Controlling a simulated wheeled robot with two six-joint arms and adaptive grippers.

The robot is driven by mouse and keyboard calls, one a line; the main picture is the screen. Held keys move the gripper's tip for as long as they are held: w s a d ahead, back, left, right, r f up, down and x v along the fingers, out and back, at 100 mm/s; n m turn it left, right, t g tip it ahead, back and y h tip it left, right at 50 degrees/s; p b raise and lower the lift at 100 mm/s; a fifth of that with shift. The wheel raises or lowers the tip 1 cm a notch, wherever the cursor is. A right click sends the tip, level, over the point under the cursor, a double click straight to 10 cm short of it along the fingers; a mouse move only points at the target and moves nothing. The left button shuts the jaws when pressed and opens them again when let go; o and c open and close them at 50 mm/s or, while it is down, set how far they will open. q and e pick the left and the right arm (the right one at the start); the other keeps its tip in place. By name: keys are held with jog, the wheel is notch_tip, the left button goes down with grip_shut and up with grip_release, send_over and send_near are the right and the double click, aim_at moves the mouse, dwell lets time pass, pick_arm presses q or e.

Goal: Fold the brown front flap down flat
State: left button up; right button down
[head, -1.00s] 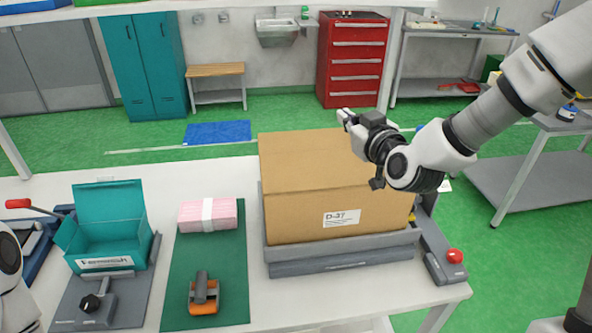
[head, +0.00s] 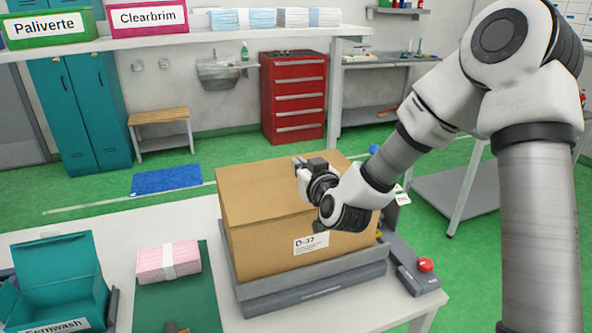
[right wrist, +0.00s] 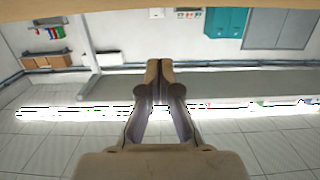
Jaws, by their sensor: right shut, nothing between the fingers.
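The brown cardboard box (head: 262,248) with a D-37 label stands in a grey cradle on the white table in the head view. Its top (head: 255,185) looks closed and flat; I cannot make out the front flap as a separate panel. My right gripper (head: 299,164) is over the right part of the top, shut and empty. I cannot tell whether it touches the cardboard. In the right wrist view its two fingers (right wrist: 159,64) are together, and a brown strip of cardboard (right wrist: 150,4) runs along the upper edge. My left gripper is out of view.
A pink bundle (head: 168,262) lies on a green mat left of the box. A teal open box (head: 55,270) stands farther left. A grey unit with a red button (head: 425,265) is at the box's right. A shelf (head: 200,42) crosses behind.

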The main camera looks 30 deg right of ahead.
aim_at(294, 178)
jog(key=shift+x, duration=1.1)
notch_tip(294, 178, down, 3)
jog(key=shift+w+d+r+p, duration=0.1)
jog(key=shift+d+p, duration=0.05)
jog(key=shift+p, duration=0.15)
jog(key=shift+w+f, duration=0.1)
jog(key=shift+f, duration=0.5)
jog(key=shift+f, duration=0.2)
jog(key=shift+w+f+g+p, duration=0.2)
jog(key=shift+g+p, duration=0.2)
jog(key=shift+f, duration=0.25)
